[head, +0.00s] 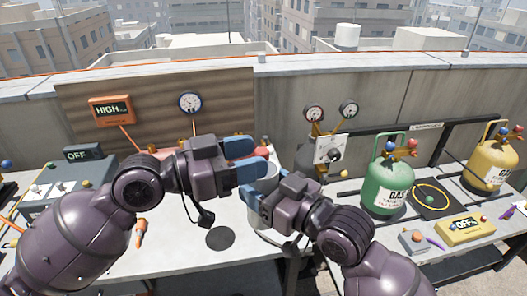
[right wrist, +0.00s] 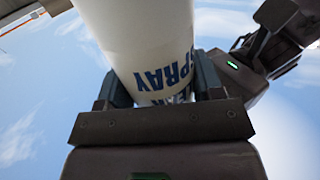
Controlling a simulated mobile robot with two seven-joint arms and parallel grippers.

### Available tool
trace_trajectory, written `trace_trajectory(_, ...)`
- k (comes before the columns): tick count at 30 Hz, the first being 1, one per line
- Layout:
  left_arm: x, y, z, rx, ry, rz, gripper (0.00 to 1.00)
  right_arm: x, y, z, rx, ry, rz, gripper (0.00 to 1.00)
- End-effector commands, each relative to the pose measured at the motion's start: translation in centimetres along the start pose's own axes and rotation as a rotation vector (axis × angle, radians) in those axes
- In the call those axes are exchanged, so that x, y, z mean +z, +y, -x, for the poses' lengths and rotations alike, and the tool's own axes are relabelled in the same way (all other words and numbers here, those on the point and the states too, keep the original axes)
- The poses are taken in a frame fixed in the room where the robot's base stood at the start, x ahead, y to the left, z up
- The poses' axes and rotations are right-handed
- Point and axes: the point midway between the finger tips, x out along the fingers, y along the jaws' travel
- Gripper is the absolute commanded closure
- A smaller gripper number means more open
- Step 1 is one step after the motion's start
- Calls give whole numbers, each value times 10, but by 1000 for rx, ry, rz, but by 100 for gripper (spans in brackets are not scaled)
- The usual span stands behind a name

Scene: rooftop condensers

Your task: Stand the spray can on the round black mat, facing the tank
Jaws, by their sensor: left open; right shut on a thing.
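The white spray can (right wrist: 145,40) with blue lettering is held between the fingers of my right gripper (right wrist: 162,90), which is shut on it. The word SPRAY shows toward the right wrist camera. In the head view the can (head: 267,172) is partly hidden by both hands. My left gripper (head: 246,159) is open, its blue fingers close beside the can's upper part; I cannot tell if they touch. The round black mat (head: 220,238) lies bare on the white table, below and left of the can. A green gas tank (head: 386,182) stands on the right.
A yellow gas tank (head: 492,165) stands farther right. Between the tanks lies a black square mat with a yellow ring (head: 432,198). A yellow OFF box (head: 466,230) is in front. A grey OFF unit (head: 85,153) and orange HIGH display (head: 112,110) are left. A wall closes the back.

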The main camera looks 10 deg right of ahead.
Motion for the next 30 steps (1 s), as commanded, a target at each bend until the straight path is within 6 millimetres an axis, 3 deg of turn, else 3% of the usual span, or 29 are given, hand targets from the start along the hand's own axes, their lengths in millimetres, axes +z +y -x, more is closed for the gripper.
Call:
trace_trajectory(9, 0, 0, -28, 0, 0, 0, 46, -1, 0, 0, 0, 2, 0, 74)
trace_trajectory(20, 0, 0, -30, 0, -1, 0, 48, -1, 0, 0, 0, 2, 0, 74)
trace_trajectory(30, 0, 0, -30, 0, -1, 0, 100, -1, 0, 0, 0, 3, 1, 74)
